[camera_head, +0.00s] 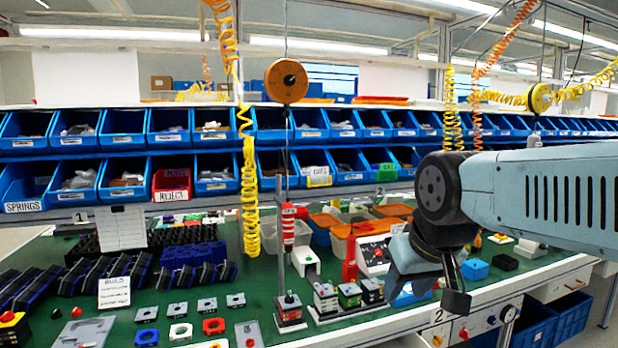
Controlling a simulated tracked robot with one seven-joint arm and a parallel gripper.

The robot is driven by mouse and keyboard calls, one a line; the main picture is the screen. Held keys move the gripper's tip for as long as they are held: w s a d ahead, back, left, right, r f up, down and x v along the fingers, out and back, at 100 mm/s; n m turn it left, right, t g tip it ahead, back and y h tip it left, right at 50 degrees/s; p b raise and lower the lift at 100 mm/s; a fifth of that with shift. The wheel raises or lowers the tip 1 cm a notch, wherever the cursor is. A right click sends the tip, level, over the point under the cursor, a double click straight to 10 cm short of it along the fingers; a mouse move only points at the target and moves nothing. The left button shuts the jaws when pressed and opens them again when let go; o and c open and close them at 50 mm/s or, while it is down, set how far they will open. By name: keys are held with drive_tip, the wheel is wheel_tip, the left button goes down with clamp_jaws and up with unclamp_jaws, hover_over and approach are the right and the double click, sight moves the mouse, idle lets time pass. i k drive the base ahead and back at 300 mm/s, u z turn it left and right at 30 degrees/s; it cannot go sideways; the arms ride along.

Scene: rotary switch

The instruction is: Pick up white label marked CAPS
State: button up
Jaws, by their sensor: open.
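I cannot make out the word CAPS for certain on any label. A white label (318,170) with dark print too small to read sits on the front of a blue bin in the lower row, above a yellow tag (319,181). My gripper (430,297) is open and empty at the right, pointing down over the front part of the green bench. It is well to the right of and below that label, touching nothing that I can see. My arm hides some bins at the right.
A red REJECT bin (172,185) and a SPRINGS label (23,207) are at the left. A white card (114,292) stands on the green bench (240,285) among several switch parts. Yellow coiled hoses (250,190) and an orange reel (286,81) hang in front of the bins.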

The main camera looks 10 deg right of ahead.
sight(319, 175)
drive_tip(key=i, duration=0.85)
drive_tip(key=z, duration=0.05)
